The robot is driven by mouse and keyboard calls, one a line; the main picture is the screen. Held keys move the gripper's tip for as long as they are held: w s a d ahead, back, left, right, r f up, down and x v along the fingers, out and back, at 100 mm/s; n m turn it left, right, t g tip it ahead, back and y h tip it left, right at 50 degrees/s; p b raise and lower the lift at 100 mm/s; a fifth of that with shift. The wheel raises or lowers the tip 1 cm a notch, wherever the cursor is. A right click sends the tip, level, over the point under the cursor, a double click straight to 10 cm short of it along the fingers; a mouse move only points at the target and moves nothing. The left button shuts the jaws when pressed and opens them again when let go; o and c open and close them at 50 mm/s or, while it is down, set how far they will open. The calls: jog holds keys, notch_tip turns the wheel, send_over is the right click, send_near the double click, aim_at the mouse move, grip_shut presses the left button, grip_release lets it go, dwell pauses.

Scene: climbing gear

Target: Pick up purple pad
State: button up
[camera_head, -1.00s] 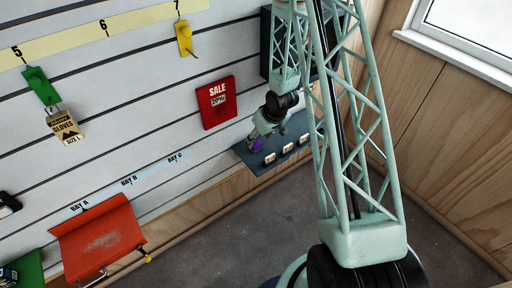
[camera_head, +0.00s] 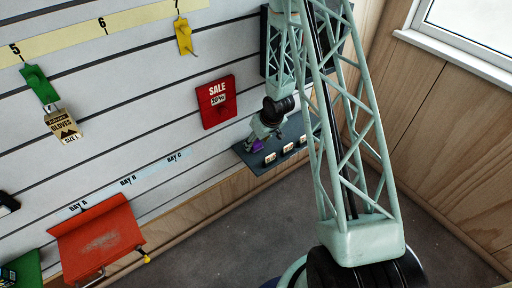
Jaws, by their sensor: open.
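The purple pad (camera_head: 257,146) is a small purple object on the dark shelf (camera_head: 262,168), near its left end. My gripper (camera_head: 256,138) is right over the pad, pointing down and to the left, and hides part of it. The gripper is open. It is too small in the picture to tell whether the fingers touch the pad or are around it.
Several small white labels (camera_head: 286,148) line the shelf's front edge. A red sale sign (camera_head: 216,102) hangs on the slatted wall to the left. A red tray (camera_head: 97,240) sticks out at lower left. A dark box (camera_head: 268,45) is mounted above the shelf.

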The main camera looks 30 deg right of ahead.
jog(key=shift+x, duration=0.9)
jog(key=c, duration=1)
